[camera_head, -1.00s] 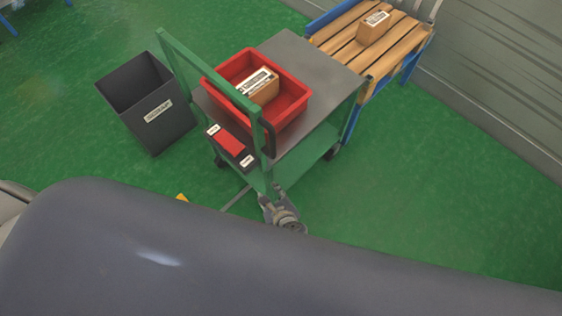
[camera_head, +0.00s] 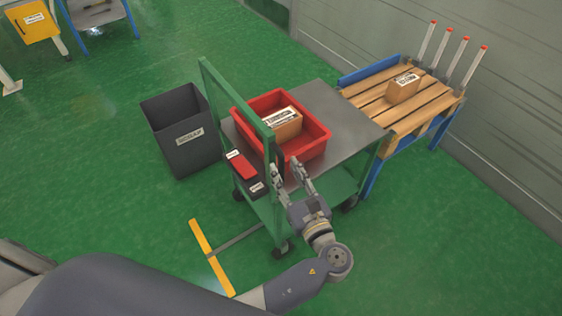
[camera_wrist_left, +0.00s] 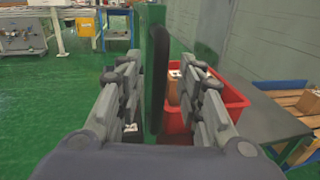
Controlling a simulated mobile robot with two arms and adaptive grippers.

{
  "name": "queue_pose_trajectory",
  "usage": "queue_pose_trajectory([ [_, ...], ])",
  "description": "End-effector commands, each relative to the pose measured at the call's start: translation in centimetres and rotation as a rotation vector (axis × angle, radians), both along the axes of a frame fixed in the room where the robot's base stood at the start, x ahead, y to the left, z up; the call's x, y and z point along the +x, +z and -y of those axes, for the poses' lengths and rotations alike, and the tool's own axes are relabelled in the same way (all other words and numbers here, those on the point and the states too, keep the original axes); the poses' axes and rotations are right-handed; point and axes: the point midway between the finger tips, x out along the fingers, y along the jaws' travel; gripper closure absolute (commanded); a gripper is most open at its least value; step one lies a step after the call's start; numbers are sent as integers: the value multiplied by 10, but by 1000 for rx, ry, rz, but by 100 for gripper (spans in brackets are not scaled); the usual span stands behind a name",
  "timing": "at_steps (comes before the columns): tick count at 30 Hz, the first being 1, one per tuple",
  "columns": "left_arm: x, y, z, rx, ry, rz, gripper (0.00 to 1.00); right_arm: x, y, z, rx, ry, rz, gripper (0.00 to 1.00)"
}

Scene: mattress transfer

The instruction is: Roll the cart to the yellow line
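The green cart (camera_head: 345,184) has a grey top and an upright green handle frame (camera_head: 238,103) at its near-left end. The yellow line (camera_head: 211,257) lies on the floor left of the cart's near wheel. My left gripper (camera_head: 288,168) is at the near post of the handle frame. In the left wrist view, its fingers (camera_wrist_left: 160,100) are spread, with the green post (camera_wrist_left: 152,50) and its black grip (camera_wrist_left: 159,82) between them; a gap shows on each side. My right gripper is not in view.
A red bin (camera_head: 313,147) with a cardboard box (camera_head: 287,129) stands on the cart. A dark scrap bin (camera_head: 182,150) stands to its left. A slatted wooden table (camera_head: 372,98) with a box (camera_head: 403,90) is beyond. Green floor is free at front right.

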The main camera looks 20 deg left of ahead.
Motion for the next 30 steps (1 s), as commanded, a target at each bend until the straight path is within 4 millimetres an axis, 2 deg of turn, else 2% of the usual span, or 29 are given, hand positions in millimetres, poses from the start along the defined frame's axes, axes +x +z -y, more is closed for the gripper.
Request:
queue_pose_trajectory([
  [6,21,0,-18,-1,-1,1,66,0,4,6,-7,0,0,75],
  [17,26,-1,-23,-3,0,0,66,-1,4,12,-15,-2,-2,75],
  [18,26,-1,-23,-3,0,0,68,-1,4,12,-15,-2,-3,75],
  [22,26,-1,-23,-3,-1,0,97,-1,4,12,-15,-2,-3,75],
  [23,26,-1,-23,-3,-1,0,100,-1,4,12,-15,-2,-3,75],
  [30,26,0,-24,-2,0,-1,100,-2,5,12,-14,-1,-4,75],
])
